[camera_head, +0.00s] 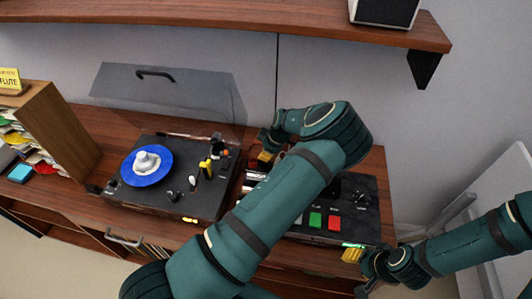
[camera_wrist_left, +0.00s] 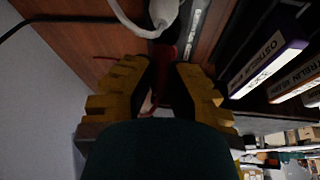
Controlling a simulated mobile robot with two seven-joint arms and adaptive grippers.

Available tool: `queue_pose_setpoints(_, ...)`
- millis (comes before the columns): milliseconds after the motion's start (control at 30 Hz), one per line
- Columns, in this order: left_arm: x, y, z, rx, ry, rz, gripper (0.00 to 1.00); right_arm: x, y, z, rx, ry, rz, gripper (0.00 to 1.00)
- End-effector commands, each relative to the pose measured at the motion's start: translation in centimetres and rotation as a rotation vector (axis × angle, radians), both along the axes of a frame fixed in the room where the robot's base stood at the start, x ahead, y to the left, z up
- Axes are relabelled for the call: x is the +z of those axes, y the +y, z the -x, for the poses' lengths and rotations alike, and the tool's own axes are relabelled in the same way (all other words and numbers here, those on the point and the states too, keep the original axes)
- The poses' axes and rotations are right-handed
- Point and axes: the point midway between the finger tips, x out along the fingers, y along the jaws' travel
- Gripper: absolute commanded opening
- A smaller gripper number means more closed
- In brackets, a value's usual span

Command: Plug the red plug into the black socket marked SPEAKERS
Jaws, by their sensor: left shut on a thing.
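My left gripper (camera_head: 265,156) is behind the record player's right side, near the wall, with its arm crossing the middle of the head view. In the left wrist view its two yellow fingers (camera_wrist_left: 163,85) close on a dark red thing, likely the red plug (camera_wrist_left: 163,58), mostly in shadow. The black socket marked SPEAKERS cannot be made out in either view. My right gripper (camera_head: 352,255) is by the front right corner of the black amplifier-like unit; its finger gap is too small to judge.
A record player (camera_head: 180,205) with a blue disc and raised clear lid (camera_head: 165,95) stands left of the black unit (camera_head: 365,207). In the left wrist view a white cable end (camera_wrist_left: 163,14) is close beyond the fingers, and labelled spines (camera_wrist_left: 265,62) are at right. A shelf (camera_head: 230,14) overhangs.

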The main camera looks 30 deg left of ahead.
Motion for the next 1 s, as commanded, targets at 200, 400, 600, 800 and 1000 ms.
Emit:
queue_pose_setpoints(200, -0.18, 0.03, 0.0, 0.001, 0.0, 0.0, 0.0, -0.3, 0.0, 0.0, 0.0, 0.0, 0.0, 0.47)
queue_pose_setpoints(400, -0.14, 0.02, 0.0, 0.001, 0.0, 0.0, 0.0, -0.27, 0.01, -0.01, 0.0, 0.0, 0.0, 0.47)
queue_pose_setpoints(600, -0.28, 0.02, 0.01, 0.001, 0.0, 0.0, 0.0, -0.38, 0.0, -0.01, 0.0, 0.0, 0.0, 0.47)
queue_pose_setpoints(800, -0.66, 0.03, 0.01, 0.001, 0.0, 0.0, 0.0, -0.67, 0.0, -0.01, 0.0, 0.0, 0.0, 0.47)
queue_pose_setpoints(1000, -1.02, 0.03, 0.01, 0.001, 0.0, 0.0, 0.0, -0.93, -0.01, 0.0, 0.0, 0.0, 0.0, 0.47)
